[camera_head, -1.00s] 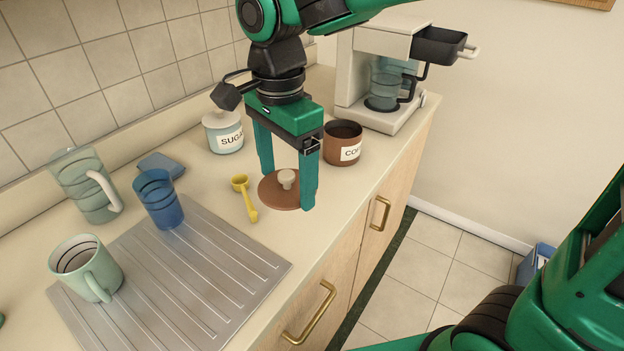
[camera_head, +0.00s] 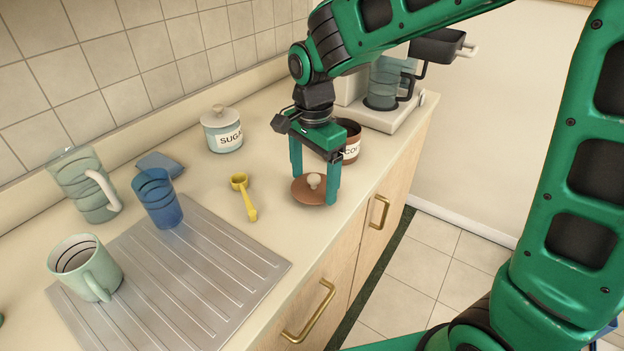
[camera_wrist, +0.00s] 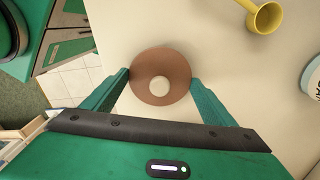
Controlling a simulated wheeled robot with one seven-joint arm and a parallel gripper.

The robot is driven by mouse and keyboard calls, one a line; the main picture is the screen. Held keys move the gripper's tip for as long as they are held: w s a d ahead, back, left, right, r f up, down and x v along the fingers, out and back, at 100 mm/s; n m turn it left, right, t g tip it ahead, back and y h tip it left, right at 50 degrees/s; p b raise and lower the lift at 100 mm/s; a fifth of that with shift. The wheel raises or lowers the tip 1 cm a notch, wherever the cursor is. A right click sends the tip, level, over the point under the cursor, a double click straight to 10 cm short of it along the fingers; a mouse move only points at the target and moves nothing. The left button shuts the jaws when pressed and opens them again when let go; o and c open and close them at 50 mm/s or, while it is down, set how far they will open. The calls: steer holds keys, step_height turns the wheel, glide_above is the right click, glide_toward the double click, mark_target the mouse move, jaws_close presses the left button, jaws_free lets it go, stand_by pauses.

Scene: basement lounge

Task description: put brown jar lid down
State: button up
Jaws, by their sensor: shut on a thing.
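The brown jar lid (camera_head: 303,194) is a round disc with a pale knob, lying level near the counter's front edge. My gripper (camera_head: 315,190) points down and is shut on the lid, one finger on each side of its rim. In the wrist view the lid (camera_wrist: 177,90) sits between the fingertips (camera_wrist: 160,78). I cannot tell whether its underside touches the counter. The brown jar (camera_head: 352,140), labelled "COF...", stands just behind my gripper and is partly hidden by it.
The counter (camera_head: 275,225) is clear around the lid. A yellow scoop (camera_head: 245,196) lies to its left, and the sugar jar (camera_head: 223,131) stands behind. A coffee maker (camera_head: 390,118) is at the back right. A blue cup (camera_head: 158,199), green mug (camera_head: 85,267) and drainboard (camera_head: 190,285) are left.

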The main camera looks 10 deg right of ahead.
mark_target(314, 177)
steer(key=shift+f, duration=0.45)
steer(key=shift+f, duration=0.15)
steer(key=o, duration=1)
step_height(314, 177, up, 12)
steer(key=shift+r, duration=0.2)
